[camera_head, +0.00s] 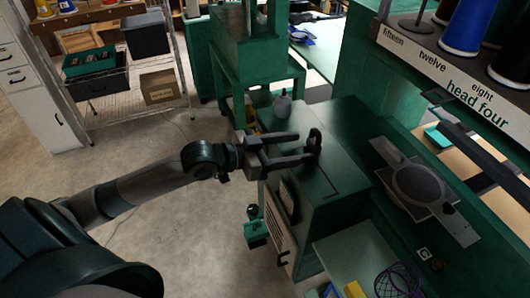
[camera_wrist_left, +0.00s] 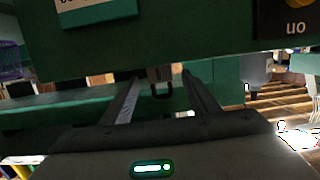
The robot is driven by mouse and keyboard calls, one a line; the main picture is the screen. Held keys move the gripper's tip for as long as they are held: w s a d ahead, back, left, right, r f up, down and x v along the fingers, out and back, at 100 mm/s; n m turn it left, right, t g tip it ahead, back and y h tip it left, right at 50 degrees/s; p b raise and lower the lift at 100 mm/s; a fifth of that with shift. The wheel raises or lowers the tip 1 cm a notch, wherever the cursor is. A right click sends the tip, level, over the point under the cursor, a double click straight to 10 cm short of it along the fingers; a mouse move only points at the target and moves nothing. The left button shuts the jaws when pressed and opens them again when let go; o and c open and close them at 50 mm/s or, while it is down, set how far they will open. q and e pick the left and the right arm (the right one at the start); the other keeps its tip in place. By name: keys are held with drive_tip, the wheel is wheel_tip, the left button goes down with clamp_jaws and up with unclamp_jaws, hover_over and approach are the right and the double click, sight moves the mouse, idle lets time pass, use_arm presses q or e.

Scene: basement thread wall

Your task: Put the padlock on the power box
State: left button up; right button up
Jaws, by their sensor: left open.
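The padlock (camera_head: 314,139) is small and dark and shows at the tips of my left gripper (camera_head: 305,146), over the top of a green cabinet (camera_head: 335,185). In the upside-down left wrist view the padlock (camera_wrist_left: 160,74) shows its grey body and dark shackle between and beyond the two open fingers, at the edge of a green surface (camera_wrist_left: 200,50). I cannot tell whether a finger touches it. An orange knob with an "on" label (camera_wrist_left: 296,27) shows there, on what may be the power box. My right gripper is not in view.
A green bench (camera_head: 455,175) with a round grey plate (camera_head: 418,185) stands at the right, below a ledge with thread spools (camera_head: 463,25). A wire shelf with bins (camera_head: 93,85) stands at the back left. A purple wire basket (camera_head: 398,280) is front right. Floor at the left is clear.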

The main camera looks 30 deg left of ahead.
use_arm(q)
drive_tip(key=b+v, duration=0.2)
drive_tip(key=v, duration=0.7)
drive_tip(key=shift+s, duration=0.15)
drive_tip(key=shift+a+f, duration=0.1)
idle(0.7)
